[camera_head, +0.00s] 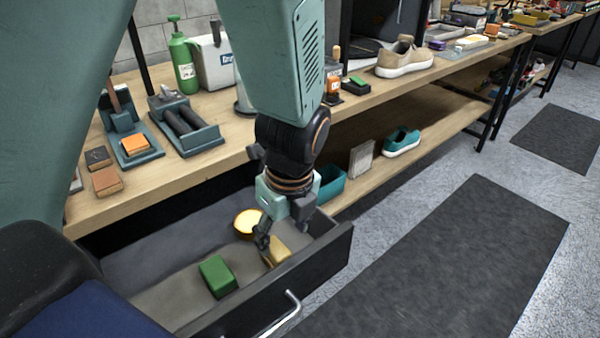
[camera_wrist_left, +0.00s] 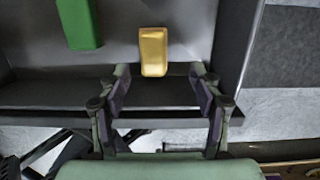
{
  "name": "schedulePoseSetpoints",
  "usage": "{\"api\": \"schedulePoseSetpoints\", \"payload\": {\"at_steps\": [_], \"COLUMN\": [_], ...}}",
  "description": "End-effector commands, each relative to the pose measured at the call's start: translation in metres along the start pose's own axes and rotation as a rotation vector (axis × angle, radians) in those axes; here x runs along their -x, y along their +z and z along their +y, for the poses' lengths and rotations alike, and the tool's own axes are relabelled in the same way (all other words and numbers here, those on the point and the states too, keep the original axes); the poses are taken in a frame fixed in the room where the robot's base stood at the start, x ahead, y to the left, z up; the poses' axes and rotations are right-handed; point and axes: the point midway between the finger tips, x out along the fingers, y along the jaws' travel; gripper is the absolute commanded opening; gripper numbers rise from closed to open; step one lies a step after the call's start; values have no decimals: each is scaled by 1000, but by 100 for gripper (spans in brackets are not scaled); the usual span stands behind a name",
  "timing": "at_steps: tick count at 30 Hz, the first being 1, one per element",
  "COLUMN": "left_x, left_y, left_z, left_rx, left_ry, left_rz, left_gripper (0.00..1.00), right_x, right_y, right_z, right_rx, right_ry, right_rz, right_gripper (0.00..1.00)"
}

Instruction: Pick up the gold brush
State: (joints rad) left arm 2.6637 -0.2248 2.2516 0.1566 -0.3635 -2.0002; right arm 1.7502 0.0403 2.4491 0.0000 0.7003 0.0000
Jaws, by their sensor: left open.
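The gold brush (camera_head: 277,251) is a small yellowish block lying in the open drawer (camera_head: 322,268), near its right end. It also shows in the left wrist view (camera_wrist_left: 153,50), just beyond the fingertips and roughly between their lines. My left gripper (camera_head: 279,238) points down over the drawer. In the head view a finger and the palm hide part of the brush. My right gripper does not show.
A green block (camera_head: 218,276) lies left of the brush in the drawer, and a round yellow tin (camera_head: 247,222) lies behind it. The drawer's front wall is close to the gripper. The workbench (camera_head: 215,165) above holds several cleaning items and a beige sneaker (camera_head: 404,60).

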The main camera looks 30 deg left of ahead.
Motion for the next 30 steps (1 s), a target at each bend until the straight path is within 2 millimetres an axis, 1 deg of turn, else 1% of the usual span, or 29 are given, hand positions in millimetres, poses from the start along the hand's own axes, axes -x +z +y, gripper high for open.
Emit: {"api": "schedulePoseSetpoints", "payload": {"at_steps": [3, 8, 15, 21, 24, 30], "left_x": [-13, -26, -51, -70, -73, -73], "left_y": [0, 0, 1, 2, 3, 3], "left_z": [2, 4, 5, 3, 3, 2], "left_rx": [-2, -1, 1, 1, 1, 1], "left_ry": [-1, -2, -3, -3, -3, -3], "left_rz": [-4, -3, 0, 0, 0, 0], "left_gripper": [64, 64, 64, 64, 64, 64], "right_x": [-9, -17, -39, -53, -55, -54], "right_y": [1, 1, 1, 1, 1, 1], "right_z": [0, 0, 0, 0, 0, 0], "right_rx": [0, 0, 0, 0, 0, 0], "right_ry": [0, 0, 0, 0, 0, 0], "right_rz": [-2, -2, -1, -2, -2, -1], "right_gripper": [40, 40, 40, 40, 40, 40]}}
